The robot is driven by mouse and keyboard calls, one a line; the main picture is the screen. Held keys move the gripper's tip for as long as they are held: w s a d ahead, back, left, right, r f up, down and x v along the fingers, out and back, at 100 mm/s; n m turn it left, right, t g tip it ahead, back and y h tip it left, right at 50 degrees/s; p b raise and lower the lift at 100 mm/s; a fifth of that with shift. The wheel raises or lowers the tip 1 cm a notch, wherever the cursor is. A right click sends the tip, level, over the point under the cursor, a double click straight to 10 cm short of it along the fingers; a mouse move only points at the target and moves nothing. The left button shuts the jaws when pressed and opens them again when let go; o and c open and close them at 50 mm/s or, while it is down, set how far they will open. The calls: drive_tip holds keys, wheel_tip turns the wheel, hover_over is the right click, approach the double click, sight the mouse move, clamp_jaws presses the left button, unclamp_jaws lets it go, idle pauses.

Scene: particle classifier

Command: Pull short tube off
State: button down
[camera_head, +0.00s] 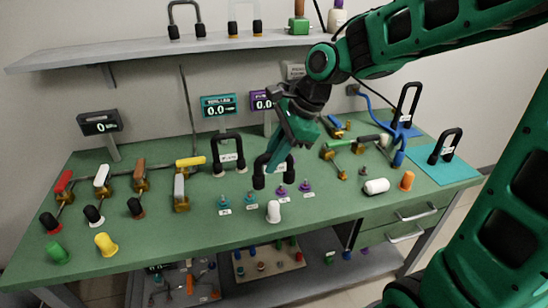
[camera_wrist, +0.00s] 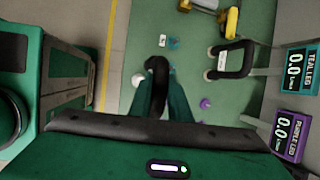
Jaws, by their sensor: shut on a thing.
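A short black U-shaped tube (camera_head: 260,169) is in my gripper (camera_head: 278,150), near the middle of the green bench. My fingers partly cover its upper bend in the head view. In the wrist view the tube (camera_wrist: 158,66) shows as a dark arch between the fingertips of my gripper (camera_wrist: 155,88). Its two legs point down toward the bench; I cannot tell whether either end touches a fitting. A similar black tube (camera_head: 227,150) stands upright just to the left, with a white label beneath it, and it also shows in the wrist view (camera_wrist: 231,60).
Small teal fittings (camera_head: 224,202) and purple fittings (camera_head: 305,186) stand close in front. A white knob (camera_head: 273,211) is near the bench's front edge. Teal and purple displays (camera_head: 219,107) stand behind.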

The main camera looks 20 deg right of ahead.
idle(0.3)
drive_tip(key=shift+r, duration=2.3)
drive_tip(key=shift+r, duration=1.5)
